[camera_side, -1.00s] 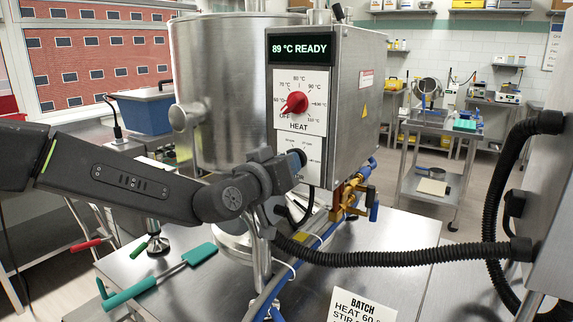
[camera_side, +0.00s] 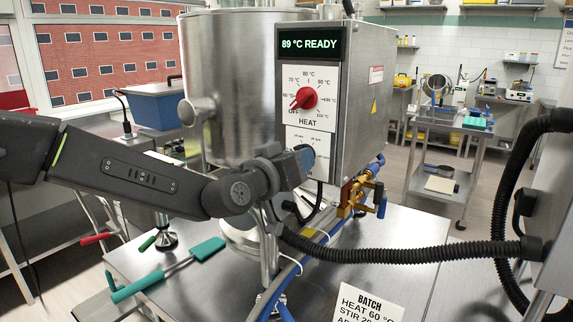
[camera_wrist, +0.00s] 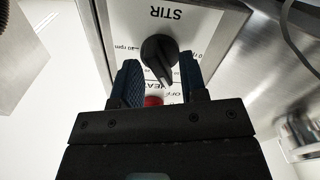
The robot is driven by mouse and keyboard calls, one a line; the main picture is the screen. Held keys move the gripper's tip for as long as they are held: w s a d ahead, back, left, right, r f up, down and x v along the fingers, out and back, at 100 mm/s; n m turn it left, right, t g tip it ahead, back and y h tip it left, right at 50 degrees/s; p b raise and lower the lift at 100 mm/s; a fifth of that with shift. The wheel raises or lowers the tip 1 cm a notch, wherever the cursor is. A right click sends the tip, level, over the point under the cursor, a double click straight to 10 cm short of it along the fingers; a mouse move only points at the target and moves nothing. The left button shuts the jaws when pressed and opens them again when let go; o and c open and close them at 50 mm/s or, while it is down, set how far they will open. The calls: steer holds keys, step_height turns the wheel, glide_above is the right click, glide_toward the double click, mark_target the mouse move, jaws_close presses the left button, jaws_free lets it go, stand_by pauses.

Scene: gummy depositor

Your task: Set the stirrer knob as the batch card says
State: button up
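The black STIR knob (camera_wrist: 158,55) sits on a white dial plate, which appears upside down in the wrist view. Its narrow end points down and slightly right there. My gripper (camera_wrist: 160,82) is open, with one blue fingertip on each side of the knob; I cannot tell whether either touches it. In the side view my gripper (camera_side: 303,160) is at the lower dial plate and hides the STIR knob. The batch card (camera_side: 367,304) stands at the bottom, cut off by the frame. It reads HEAT 60 °C and STIR 20, with the rest cut off.
The red HEAT knob (camera_side: 305,98) is above the STIR dial and points to lower left. The display (camera_side: 309,42) reads 89 °C READY. A black hose (camera_side: 410,252) and brass valve (camera_side: 355,195) are nearby. A teal spatula (camera_side: 165,272) lies on the steel table.

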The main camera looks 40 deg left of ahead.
steer(key=s, duration=1.3)
steer(key=shift+s, duration=0.4)
steer(key=w+n, duration=0.2)
steer(key=w, duration=1.2)
steer(key=shift+w+d+f, duration=0.15)
steer(key=shift+w+f, duration=0.05)
steer(key=shift+w, duration=0.05)
steer(key=shift+c, duration=0.3)
jaws_close()
